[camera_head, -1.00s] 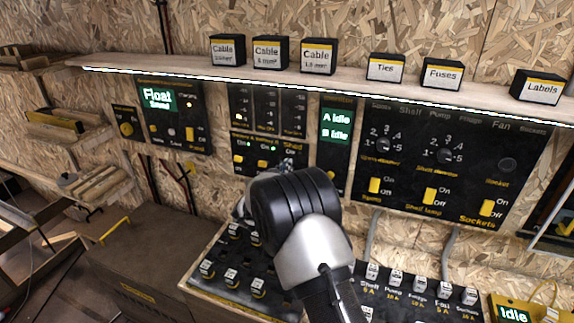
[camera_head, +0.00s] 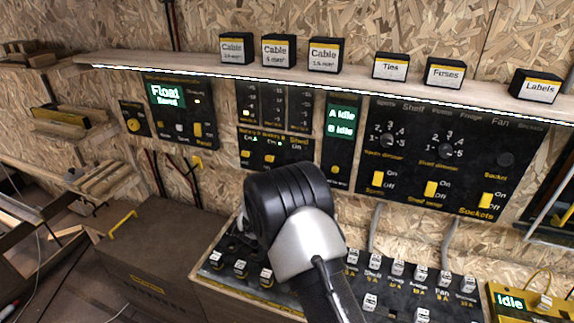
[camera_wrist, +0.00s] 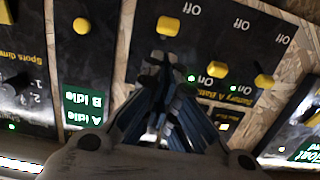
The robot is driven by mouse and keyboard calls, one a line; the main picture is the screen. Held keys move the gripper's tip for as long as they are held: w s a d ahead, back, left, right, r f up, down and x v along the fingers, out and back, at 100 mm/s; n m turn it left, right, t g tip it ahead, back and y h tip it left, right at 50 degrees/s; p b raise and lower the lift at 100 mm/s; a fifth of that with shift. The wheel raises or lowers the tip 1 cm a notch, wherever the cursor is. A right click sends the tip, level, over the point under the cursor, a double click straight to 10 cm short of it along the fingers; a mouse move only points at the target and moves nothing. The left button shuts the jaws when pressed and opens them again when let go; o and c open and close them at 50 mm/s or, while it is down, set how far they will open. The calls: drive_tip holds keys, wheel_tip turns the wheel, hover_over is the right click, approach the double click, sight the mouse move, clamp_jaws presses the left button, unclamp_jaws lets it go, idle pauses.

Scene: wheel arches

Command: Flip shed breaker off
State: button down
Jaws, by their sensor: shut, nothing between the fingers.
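The breaker panel (camera_head: 248,145) with Battery A, Battery B and Shed sits under the shelf in the head view. My wrist and arm stand just below and in front of it, hiding the fingers there. In the wrist view the panel is upside down. The yellow shed toggle (camera_wrist: 168,26) sits at upper centre, close to its Off label. The other two yellow toggles, one middle (camera_wrist: 217,70) and one right (camera_wrist: 263,80), sit farther from their Off labels. My gripper (camera_wrist: 165,60) is shut and empty, its tips just below the shed toggle; contact cannot be told.
A dimmer and socket panel (camera_head: 450,150) is right of the breakers, beside a narrow A/B Idle display (camera_head: 340,122). A Float charger panel (camera_head: 180,115) is at left. The shelf (camera_head: 150,70) with labelled boxes runs above. A sloped fuse board (camera_head: 225,270) lies below my wrist.

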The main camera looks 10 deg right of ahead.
drive_tip(key=s+f, duration=0.1)
drive_tip(key=s+a+f, duration=0.1)
drive_tip(key=s+f, duration=0.1)
drive_tip(key=shift+a, duration=0.3)
